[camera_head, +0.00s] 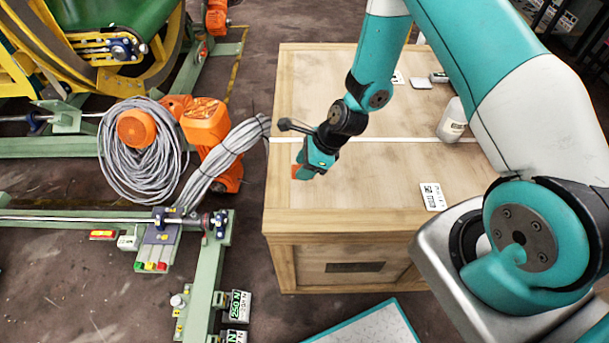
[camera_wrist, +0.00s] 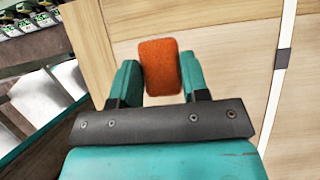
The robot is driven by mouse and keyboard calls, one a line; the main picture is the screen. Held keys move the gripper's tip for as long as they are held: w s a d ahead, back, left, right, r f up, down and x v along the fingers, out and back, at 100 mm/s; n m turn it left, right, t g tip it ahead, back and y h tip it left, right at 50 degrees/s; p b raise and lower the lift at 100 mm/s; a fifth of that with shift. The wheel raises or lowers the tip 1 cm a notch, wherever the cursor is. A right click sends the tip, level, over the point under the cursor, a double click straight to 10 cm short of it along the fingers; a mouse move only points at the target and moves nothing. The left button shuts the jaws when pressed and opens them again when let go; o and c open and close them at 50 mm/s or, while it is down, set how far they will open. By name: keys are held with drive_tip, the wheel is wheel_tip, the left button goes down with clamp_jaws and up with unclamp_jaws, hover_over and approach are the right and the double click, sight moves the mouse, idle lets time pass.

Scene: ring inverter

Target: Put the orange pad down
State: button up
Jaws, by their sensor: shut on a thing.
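The orange pad (camera_wrist: 160,66) is between the two teal fingers of my gripper (camera_wrist: 160,82) in the wrist view. The fingers are shut on it from both sides. In the head view, my gripper (camera_head: 308,168) is over the left part of the wooden crate top (camera_head: 350,190), near its left edge. Only a small orange part of the pad (camera_head: 296,172) shows there beside the fingers. I cannot tell whether the pad touches the wood.
A white bottle (camera_head: 452,121) stands on the crate's right side. A white label card (camera_head: 432,196) lies near the front right. A pale strap (camera_head: 390,140) crosses the top. Coiled grey cable (camera_head: 140,160) and orange machinery (camera_head: 205,122) stand left of the crate. The crate's front middle is clear.

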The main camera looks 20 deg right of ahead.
sight(304, 184)
drive_tip(key=shift+f+p, duration=0.3)
drive_tip(key=shift+f, duration=2)
drive_tip(key=o, duration=0.8)
drive_tip(key=shift+f, duration=0.1)
drive_tip(key=shift+f+b, duration=0.25)
drive_tip(key=shift+b, duration=0.15)
drive_tip(key=a+b+v, duration=0.1)
drive_tip(key=v, duration=1.6)
drive_tip(key=s+a+r+n+g, duration=0.1)
drive_tip(key=s+a+r+n, duration=0.25)
drive_tip(key=r+n, duration=0.35)
drive_tip(key=s+a+r+n, duration=0.2)
drive_tip(key=a+r+n, duration=0.2)
drive_tip(key=r+n, duration=0.3)
drive_tip(key=s+a+r+n, duration=0.1)
drive_tip(key=s+r+n, duration=0.2)
drive_tip(key=s+n, duration=0.1)
drive_tip(key=s+a+r+n+h, duration=0.1)
drive_tip(key=s+r+n, duration=0.2)
drive_tip(key=s+n, duration=0.2)
drive_tip(key=s+a+r+n+g, duration=0.1)
drive_tip(key=s+a+r+n, duration=0.1)
drive_tip(key=n, duration=0.4)
drive_tip(key=shift+s+a+r+n, duration=0.1)
drive_tip(key=shift+s+r+n, duration=0.15)
drive_tip(key=shift+s, duration=0.35)
drive_tip(key=shift+s+r+n, duration=0.15)
drive_tip(key=shift+s+r, duration=0.2)
drive_tip(key=shift+s, duration=0.25)
